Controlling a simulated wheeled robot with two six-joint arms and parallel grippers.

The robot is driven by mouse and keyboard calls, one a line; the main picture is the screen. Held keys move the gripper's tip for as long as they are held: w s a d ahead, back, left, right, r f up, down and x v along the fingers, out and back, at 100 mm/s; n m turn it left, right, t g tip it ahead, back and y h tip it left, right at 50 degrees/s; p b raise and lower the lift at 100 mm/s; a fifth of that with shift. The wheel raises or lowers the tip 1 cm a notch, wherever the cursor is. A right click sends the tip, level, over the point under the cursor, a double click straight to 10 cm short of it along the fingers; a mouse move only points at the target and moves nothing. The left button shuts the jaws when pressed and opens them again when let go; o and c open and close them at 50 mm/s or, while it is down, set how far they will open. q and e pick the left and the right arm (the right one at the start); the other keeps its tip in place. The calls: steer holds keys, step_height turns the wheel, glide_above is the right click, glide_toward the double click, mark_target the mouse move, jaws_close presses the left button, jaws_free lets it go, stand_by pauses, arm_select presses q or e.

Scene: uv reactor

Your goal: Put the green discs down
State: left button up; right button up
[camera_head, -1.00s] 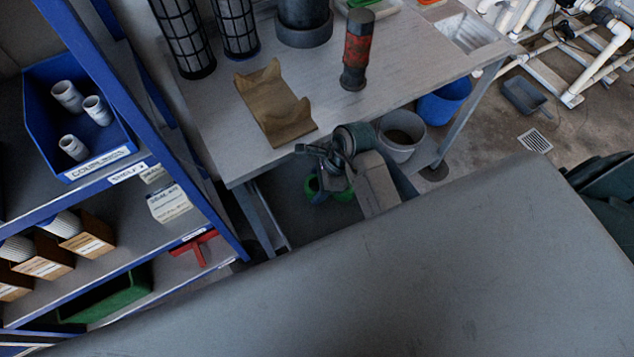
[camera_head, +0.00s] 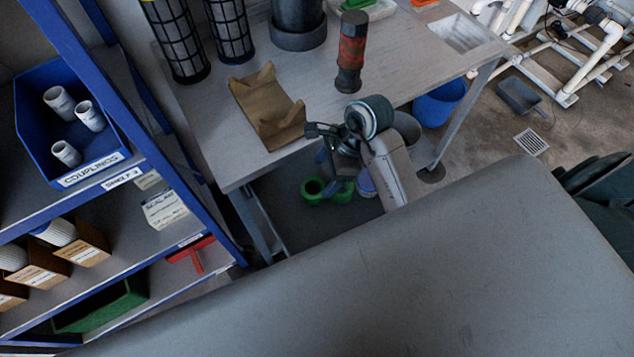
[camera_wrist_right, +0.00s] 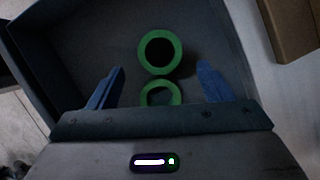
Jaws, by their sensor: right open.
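Two green discs, ring-shaped with dark centres, lie side by side on a dark grey surface below the workbench. One green disc (camera_head: 313,191) shows clearly in the head view, and the other (camera_head: 342,192) is partly behind my gripper. In the right wrist view, one disc (camera_wrist_right: 160,51) lies between and just beyond my fingertips, and the nearer disc (camera_wrist_right: 160,94) is partly cut off by the gripper body. My right gripper (camera_wrist_right: 160,78) is open, with its blue fingers on either side of the discs and apart from them. It also shows in the head view (camera_head: 333,160). My left gripper is not in view.
The workbench (camera_head: 215,130) carries a brown cradle (camera_head: 268,105), a red-and-black cylinder (camera_head: 351,52) and mesh cylinders. A blue shelf (camera_head: 185,150) stands at left. A grey bucket (camera_head: 406,127) and a blue bucket (camera_head: 440,105) stand under the bench. Dark walls bound the surface around the discs.

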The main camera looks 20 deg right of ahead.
steer(key=v, duration=0.3)
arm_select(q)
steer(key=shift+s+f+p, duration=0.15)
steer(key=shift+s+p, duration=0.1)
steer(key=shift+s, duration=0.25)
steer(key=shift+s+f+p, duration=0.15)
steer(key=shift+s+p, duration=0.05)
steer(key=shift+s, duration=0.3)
arm_select(e)
steer(key=shift+d+r, duration=0.25)
steer(key=shift+r, duration=0.35)
steer(key=shift+a, duration=0.15)
